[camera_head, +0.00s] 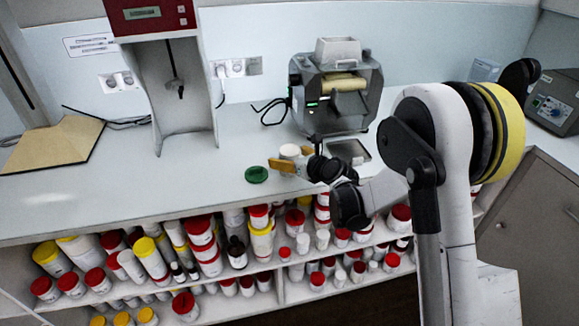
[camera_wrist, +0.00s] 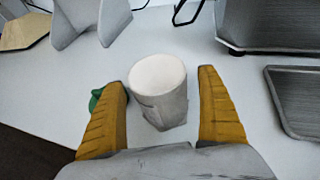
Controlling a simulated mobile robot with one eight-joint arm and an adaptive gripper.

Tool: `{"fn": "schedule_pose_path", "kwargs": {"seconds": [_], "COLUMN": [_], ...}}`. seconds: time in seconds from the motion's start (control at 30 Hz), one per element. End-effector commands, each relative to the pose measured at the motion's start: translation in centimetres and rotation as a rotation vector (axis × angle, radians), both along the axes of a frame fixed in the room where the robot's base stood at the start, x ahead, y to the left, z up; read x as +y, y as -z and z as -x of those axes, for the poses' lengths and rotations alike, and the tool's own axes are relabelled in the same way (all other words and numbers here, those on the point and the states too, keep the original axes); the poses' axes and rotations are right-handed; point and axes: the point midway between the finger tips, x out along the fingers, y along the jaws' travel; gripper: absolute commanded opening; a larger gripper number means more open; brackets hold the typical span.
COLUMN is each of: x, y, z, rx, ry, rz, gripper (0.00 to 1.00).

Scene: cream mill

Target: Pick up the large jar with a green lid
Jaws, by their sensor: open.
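A white cylindrical jar (camera_wrist: 160,108) with a pale round top stands upright on the counter. It sits between the two yellow fingers of my gripper (camera_wrist: 161,80), with visible space on both sides. My gripper is open. In the head view the jar (camera_head: 290,151) shows just behind the near finger of my gripper (camera_head: 289,160), partly hidden. A green round lid-like thing (camera_head: 256,174) lies low on the counter just left of the gripper. It also shows in the wrist view (camera_wrist: 95,98), partly hidden by the left finger. No green lid shows on the white jar.
A grey machine with a roller (camera_head: 337,90) stands behind the jar, with a flat grey tray (camera_head: 348,150) before it. A red-topped stand (camera_head: 172,85) is left. Shelves below hold many jars with red and yellow lids. The counter left of the green thing is clear.

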Motion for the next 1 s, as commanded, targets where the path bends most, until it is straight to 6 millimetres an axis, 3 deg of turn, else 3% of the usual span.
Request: {"fn": "schedule_pose_path", "kwargs": {"seconds": [0.13, 0.17, 0.3, 0.73, 0.87, 1.0], "x": [0.0, 0.0, 0.0, -0.1, -0.1, -0.1], "y": [-0.1, -0.1, -0.1, -0.7, -2.2, -4.8], "z": [0.0, 0.0, 0.0, 0.1, 0.1, 0.1], "rx": [0.000, 0.000, 0.000, 0.000, 0.000, 0.000], "ry": [0.000, 0.000, 0.000, 0.000, 0.000, 0.000], "rz": [0.000, 0.000, 0.000, 0.000, 0.000, 0.000], "gripper": [0.86, 0.81, 0.40, 0.39, 0.39, 0.39]}}
